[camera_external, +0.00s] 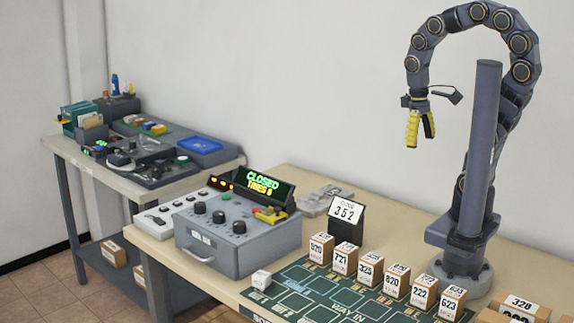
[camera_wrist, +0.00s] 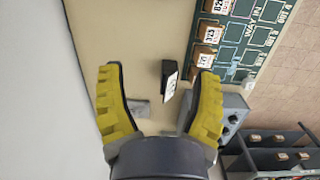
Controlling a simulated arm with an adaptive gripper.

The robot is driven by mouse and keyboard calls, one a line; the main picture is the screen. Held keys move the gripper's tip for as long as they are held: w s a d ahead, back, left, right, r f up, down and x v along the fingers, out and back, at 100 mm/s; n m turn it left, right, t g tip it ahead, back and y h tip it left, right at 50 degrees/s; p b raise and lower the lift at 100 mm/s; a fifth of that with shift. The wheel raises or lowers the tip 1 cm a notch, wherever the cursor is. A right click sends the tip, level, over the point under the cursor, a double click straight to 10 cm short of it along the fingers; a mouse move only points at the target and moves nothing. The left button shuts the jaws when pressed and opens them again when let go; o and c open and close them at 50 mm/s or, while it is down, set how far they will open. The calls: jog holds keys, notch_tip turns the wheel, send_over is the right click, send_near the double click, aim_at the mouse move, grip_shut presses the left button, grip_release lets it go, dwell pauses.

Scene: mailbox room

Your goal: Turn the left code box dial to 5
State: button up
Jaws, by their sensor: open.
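The grey code box (camera_external: 250,240) stands on the near table with three black dials on its sloped top. The left dial (camera_external: 199,208) is small; its setting is too small to read. The display (camera_external: 262,186) shows CLOSED and a tries count. A card (camera_external: 346,212) reads 352. My gripper (camera_external: 420,142) hangs open and empty, high above the table and to the right of the code box, well apart from it. In the wrist view its yellow fingers (camera_wrist: 159,75) are spread, with the card (camera_wrist: 171,84) between them and the code box (camera_wrist: 232,118) at right, partly hidden.
Several numbered small boxes (camera_external: 370,269) stand in a row on a green mat (camera_external: 293,302) in front of the card. A white cube (camera_external: 261,279) sits before the code box. A second table (camera_external: 95,166) with trays stands behind left. Air above the code box is clear.

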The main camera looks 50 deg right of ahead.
jog(key=w+r+t+h, duration=0.1)
jog(key=w+t, duration=0.1)
jog(key=w, duration=1.6)
jog(key=n+t+y, duration=0.3)
jog(key=n+t, duration=0.1)
jog(key=n, duration=0.1)
send_over(200, 204)
jog(key=s+d, duration=0.2)
jog(key=s, duration=0.1)
jog(key=f, duration=1.4)
jog(key=shift+w+f, duration=0.25)
jog(key=shift+f, duration=0.05)
jog(key=shift+a+f+g, duration=0.3)
jog(key=shift+a, duration=0.2)
jog(key=shift+x, duration=3.7)
jog(key=shift+w+d, duration=0.1)
jog(key=shift+w, duration=0.05)
grip_shut()
